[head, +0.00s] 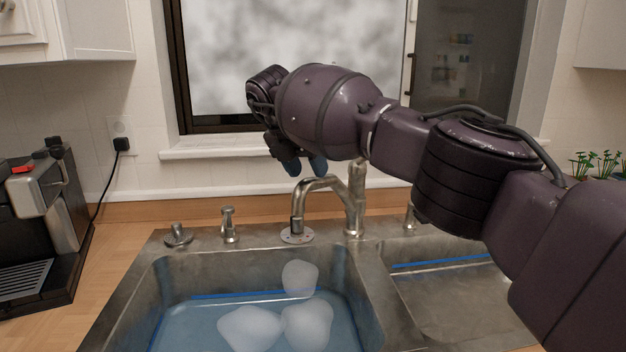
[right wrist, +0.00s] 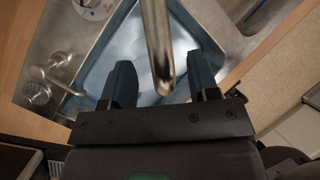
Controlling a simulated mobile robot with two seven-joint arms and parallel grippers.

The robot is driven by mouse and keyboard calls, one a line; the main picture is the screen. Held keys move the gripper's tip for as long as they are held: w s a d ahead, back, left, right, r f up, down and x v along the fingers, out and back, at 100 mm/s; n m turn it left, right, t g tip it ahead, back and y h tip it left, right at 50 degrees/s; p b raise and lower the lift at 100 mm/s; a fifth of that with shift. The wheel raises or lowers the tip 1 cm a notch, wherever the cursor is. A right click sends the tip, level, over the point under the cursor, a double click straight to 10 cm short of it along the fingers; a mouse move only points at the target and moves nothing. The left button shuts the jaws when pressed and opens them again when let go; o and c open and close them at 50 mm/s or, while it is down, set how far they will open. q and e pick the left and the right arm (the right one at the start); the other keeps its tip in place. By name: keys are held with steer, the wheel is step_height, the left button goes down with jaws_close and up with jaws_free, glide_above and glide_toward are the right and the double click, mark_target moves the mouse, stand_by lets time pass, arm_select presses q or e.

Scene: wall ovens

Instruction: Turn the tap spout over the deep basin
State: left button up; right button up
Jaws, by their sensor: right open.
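The metal tap spout (head: 318,185) arches left from its column at the back of the sink, its outlet end at the rear of the left basin (head: 180,277). This basin holds bluish water and pale foam lumps. My right gripper (head: 304,167) is open just above the spout in the head view, fingers pointing down. In the right wrist view, the spout (right wrist: 157,45) shows in the gap between the open fingers (right wrist: 160,78), with no clear contact. My left gripper is not in view.
A second basin (head: 440,295) lies right of the divider, partly behind my right arm. A coffee machine (head: 40,225) stands on the left counter. Small metal fittings (head: 229,225) line the back ledge. A window sill (head: 215,147) is behind the gripper.

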steer(key=v, duration=0.6)
steer(key=shift+r, duration=0.2)
